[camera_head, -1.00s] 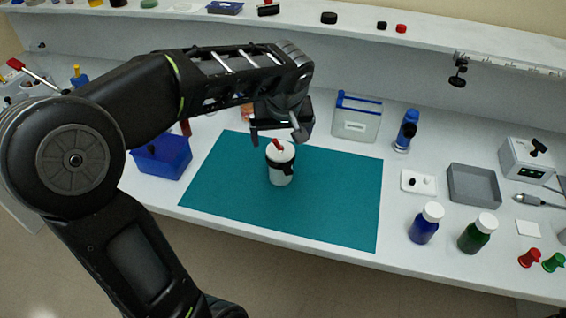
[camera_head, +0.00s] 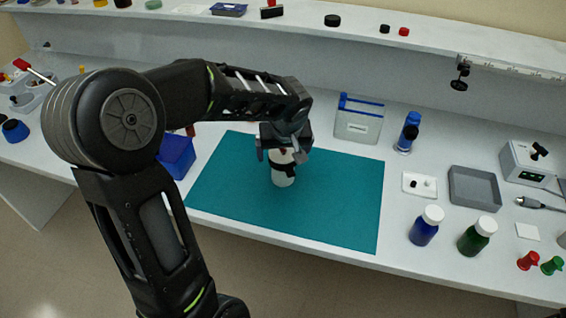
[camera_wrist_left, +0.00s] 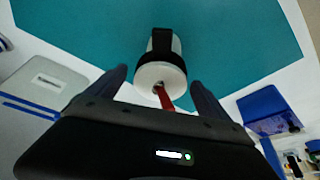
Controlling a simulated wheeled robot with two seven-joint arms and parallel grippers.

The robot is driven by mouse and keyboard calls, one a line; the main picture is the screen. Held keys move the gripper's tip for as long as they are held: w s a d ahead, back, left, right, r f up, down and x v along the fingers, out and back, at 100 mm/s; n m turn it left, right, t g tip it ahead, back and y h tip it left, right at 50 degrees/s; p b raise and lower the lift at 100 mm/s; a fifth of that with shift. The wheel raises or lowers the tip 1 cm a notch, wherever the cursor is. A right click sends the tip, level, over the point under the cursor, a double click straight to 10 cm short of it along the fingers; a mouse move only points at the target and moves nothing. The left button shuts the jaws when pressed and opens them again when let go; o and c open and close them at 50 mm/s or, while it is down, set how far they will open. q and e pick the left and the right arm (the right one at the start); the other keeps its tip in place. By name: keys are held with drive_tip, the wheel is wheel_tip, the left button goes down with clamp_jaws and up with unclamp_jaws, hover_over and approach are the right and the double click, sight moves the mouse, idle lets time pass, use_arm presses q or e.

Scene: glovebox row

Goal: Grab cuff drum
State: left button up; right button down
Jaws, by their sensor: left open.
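The cuff drum is a white cylinder (camera_head: 283,178) with a black band, upright on the teal mat (camera_head: 335,200). In the wrist view the drum (camera_wrist_left: 160,74) shows its white end with a red piece on it, and the black band behind. My left gripper (camera_head: 280,158) is open, just above and around the drum's top in the head view. In the wrist view its two dark fingers (camera_wrist_left: 158,84) stand apart on either side of the drum's near end, with gaps visible. The gripper hides part of the drum's top in the head view. My right gripper is not in view.
A blue bin (camera_head: 177,157) stands left of the mat, partly behind my left arm. A clear blue-lidded box (camera_head: 358,122) and a blue tube (camera_head: 408,132) stand behind. Blue (camera_head: 425,228) and green (camera_head: 477,238) bottles and a grey tray (camera_head: 474,188) are on the right.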

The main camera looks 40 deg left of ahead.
use_arm(q)
drive_tip(key=shift+f, duration=0.1)
drive_tip(key=shift+c, duration=0.3)
drive_tip(key=c, duration=1.7)
wheel_tip(320, 180, up, 10)
drive_tip(key=shift+b, duration=0.5)
